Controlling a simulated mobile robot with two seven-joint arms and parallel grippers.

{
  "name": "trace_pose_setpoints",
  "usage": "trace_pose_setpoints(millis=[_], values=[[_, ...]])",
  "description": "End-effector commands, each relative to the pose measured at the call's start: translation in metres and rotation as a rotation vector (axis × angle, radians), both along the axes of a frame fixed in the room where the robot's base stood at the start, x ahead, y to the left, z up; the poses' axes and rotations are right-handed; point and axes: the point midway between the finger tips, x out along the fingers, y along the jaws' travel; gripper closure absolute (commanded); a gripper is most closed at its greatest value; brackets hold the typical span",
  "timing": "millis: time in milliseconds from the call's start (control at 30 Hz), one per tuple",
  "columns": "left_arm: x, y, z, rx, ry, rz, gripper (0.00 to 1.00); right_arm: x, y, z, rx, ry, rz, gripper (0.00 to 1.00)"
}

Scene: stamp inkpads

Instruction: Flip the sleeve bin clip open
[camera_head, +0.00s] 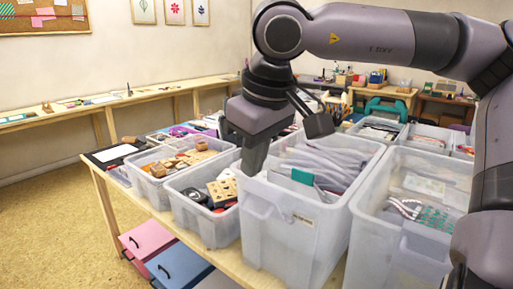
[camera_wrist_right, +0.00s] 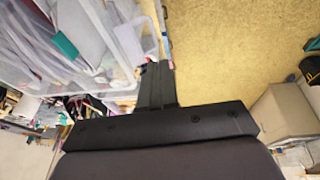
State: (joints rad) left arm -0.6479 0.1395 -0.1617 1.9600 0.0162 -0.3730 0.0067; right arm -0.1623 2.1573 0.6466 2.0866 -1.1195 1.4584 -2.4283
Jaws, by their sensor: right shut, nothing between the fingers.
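The sleeve bin (camera_head: 300,240) is a clear plastic bin filled with grey-white sleeves (camera_head: 325,160) and a teal piece. It stands at the front edge of the wooden table in the head view. A pale clip (camera_head: 262,207) shows on its left end, below the rim. My right gripper (camera_head: 253,163) points down at the bin's left rim corner, above the clip. It is shut and empty. In the right wrist view the gripper's closed fingers (camera_wrist_right: 156,75) lie by the bin's edge, close to a clear looped part (camera_wrist_right: 146,38). I cannot tell whether they touch it. My left gripper is not in view.
A bin of black and wooden pieces (camera_head: 205,222) stands close on the left. Another clear bin (camera_head: 395,255) stands close on the right. My right arm crosses above the bins. The floor (camera_head: 50,220) in front of the table is clear at left.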

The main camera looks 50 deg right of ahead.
Motion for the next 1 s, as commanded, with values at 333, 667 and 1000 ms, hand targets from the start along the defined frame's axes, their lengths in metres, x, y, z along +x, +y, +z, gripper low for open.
trace_pose_setpoints(millis=[333, 667, 1000], values=[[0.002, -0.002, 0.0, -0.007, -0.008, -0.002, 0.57, 0.015, -0.009, -0.067, 0.004, 0.003, -0.002, 1.0], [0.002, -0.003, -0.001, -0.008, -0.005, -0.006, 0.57, 0.016, -0.015, -0.086, 0.001, 0.0, -0.002, 1.0], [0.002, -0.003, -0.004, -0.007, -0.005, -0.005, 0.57, 0.016, -0.014, -0.088, 0.0, 0.0, -0.002, 1.0]])
